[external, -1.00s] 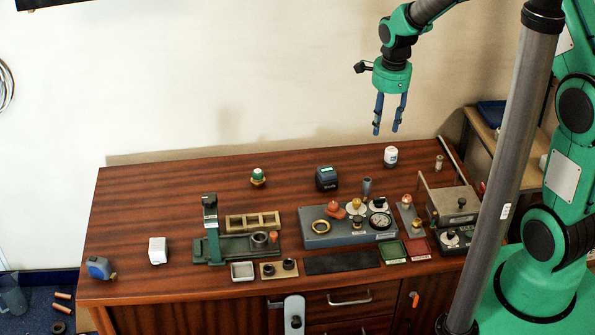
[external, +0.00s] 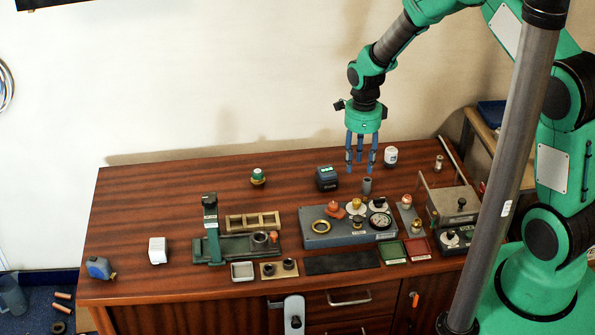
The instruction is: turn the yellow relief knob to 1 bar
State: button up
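The yellow knob (external: 356,203) sits on a white round dial on top of the grey manifold block (external: 345,239). The dial's markings and the knob's pointer are too small to read. A round pressure gauge (external: 380,220) is on the same block, to the right of the knob and nearer the front; its reading is not legible. My gripper (external: 360,168) points down with its blue fingers apart and nothing between them. It is in the air, above the knob in the picture and clear of it.
An orange-red knob (external: 334,209) and a brass ring (external: 321,226) are left of the yellow knob. A grey cylinder (external: 366,186) stands just behind the block. A dark box (external: 326,178) and a white-capped jar (external: 390,156) are farther back.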

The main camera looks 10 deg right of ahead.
aim_at(356, 200)
notch_tip(356, 200, down, 14)
jog(key=shift+r+b, duration=0.15)
jog(key=shift+b, duration=0.55)
grip_shut()
